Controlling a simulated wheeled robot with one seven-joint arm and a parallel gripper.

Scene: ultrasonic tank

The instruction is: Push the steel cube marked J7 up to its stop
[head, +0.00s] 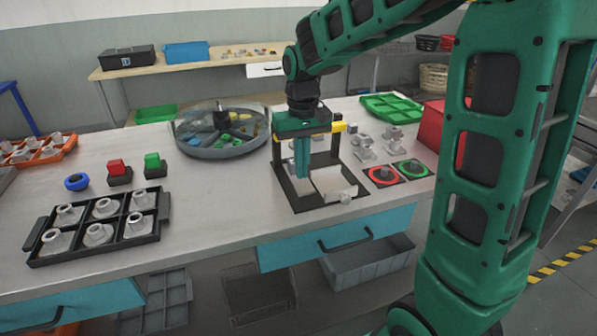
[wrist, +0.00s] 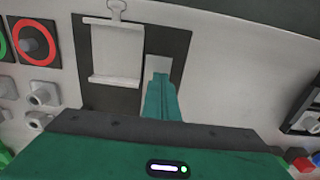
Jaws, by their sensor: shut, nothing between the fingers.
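My gripper (head: 303,176) is shut and points straight down over the left part of a black fixture (head: 283,183) on the bench. In the wrist view its closed teal fingers (wrist: 162,85) reach down to a pale block or strip (wrist: 157,65) in a dark slot of the fixture. I cannot tell whether this is the steel cube or whether the fingers touch it. No J7 mark is legible. A pale plate with a front handle (head: 334,184) lies beside the fingers, and it also shows in the wrist view (wrist: 117,55). The stop cannot be made out.
Several steel parts (head: 364,148) stand right of the fixture, near red and green ringed knobs (head: 383,176). A round divided tank (head: 215,147) is behind left. A black tray (head: 70,241) of steel pieces sits front left. The bench between tray and fixture is clear.

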